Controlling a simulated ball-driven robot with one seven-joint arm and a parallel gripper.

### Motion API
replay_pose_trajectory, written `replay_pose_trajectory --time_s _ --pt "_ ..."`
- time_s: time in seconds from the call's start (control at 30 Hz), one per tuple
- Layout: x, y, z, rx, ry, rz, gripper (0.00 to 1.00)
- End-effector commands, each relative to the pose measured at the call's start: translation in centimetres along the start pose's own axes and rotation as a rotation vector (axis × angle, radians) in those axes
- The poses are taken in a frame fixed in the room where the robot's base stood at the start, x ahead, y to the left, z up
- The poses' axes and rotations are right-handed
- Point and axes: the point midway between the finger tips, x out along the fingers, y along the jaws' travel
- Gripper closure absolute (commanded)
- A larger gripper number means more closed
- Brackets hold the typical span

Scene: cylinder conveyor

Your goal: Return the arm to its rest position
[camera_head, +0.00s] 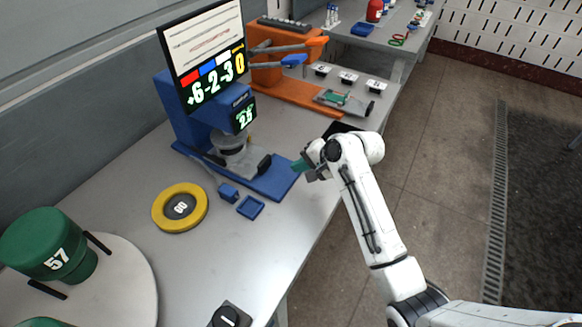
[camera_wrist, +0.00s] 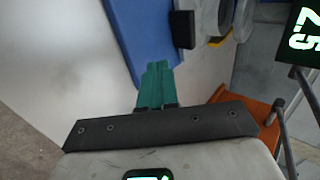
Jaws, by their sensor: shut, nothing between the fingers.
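My gripper (camera_head: 301,165) reaches over the right edge of the grey workbench (camera_head: 190,264), beside the blue base of a machine. Its green fingers (camera_wrist: 155,86) lie together in the wrist view, with nothing between them. The white arm runs from the lower right up to the bench edge, bent at a rounded joint near the gripper. The fingertips are close to the blue base in the head view; I cannot tell whether they touch it.
The blue machine (camera_head: 186,110) carries a display screen (camera_head: 205,55). A yellow ring (camera_head: 180,207), a small blue tray (camera_head: 250,207) and a green cylinder marked 57 (camera_head: 40,243) are on the left. An orange machine (camera_head: 270,75) stands behind. The floor (camera_head: 440,190) at right is clear.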

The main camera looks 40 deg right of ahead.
Motion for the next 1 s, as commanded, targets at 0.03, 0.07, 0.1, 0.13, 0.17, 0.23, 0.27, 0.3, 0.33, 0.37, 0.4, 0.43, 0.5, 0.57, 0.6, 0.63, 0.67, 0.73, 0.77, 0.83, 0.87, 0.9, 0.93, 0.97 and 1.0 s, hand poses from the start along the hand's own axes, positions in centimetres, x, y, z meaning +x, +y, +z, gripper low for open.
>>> replay_pose_trajectory --time_s 0.03,0.07,0.1,0.13,0.17,0.23,0.27,0.3,0.33,0.37,0.4,0.43,0.5,0.57,0.6,0.63,0.67,0.73,0.77,0.83,0.87,0.9,0.93,0.97,1.0 --pt "-0.9 0.0 0.0 0.000 0.002 -0.003 1.00" --pt "-1.4 0.0 0.0 0.000 0.001 -0.003 1.00" --pt "-2.0 0.0 0.0 0.000 0.001 -0.002 1.00" --pt "-2.5 0.1 0.0 0.000 0.001 -0.001 1.00" --pt "-2.9 0.1 0.0 0.001 0.001 -0.002 1.00" --pt "-3.7 0.0 0.0 0.000 0.001 -0.001 1.00" --pt "-4.0 0.0 0.0 0.000 0.001 -0.001 1.00" --pt "-4.3 0.0 0.0 0.000 0.000 0.000 1.00" --pt "-4.4 0.0 0.0 0.000 0.000 0.000 1.00" --pt "-4.5 0.1 0.0 0.001 0.000 0.000 1.00" --pt "-4.7 0.1 0.0 0.001 0.000 0.000 1.00" --pt "-4.7 0.1 0.0 0.001 0.000 0.000 1.00" --pt "-4.8 0.1 0.0 0.001 0.000 0.001 1.00" --pt "-4.8 0.0 0.0 0.001 0.000 0.001 1.00" --pt "-4.8 0.0 0.0 0.001 0.000 0.001 1.00" --pt "-4.8 0.1 0.0 0.000 0.000 0.001 1.00" --pt "-4.7 0.1 0.1 -0.004 -0.001 0.002 1.00" --pt "-4.5 0.2 1.0 -0.032 -0.006 0.010 1.00" --pt "-4.3 0.4 1.7 -0.055 -0.009 0.017 1.00" --pt "-4.0 1.1 3.8 -0.137 -0.017 0.041 1.00" --pt "-3.8 1.5 4.9 -0.185 -0.021 0.055 1.00" --pt "-3.7 2.1 6.7 -0.260 -0.027 0.077 1.00" --pt "-3.8 2.7 8.0 -0.323 -0.031 0.096 1.00" --pt "-3.9 3.4 9.3 -0.389 -0.037 0.118 1.00" --pt "-4.2 4.4 10.9 -0.478 -0.043 0.147 1.00"
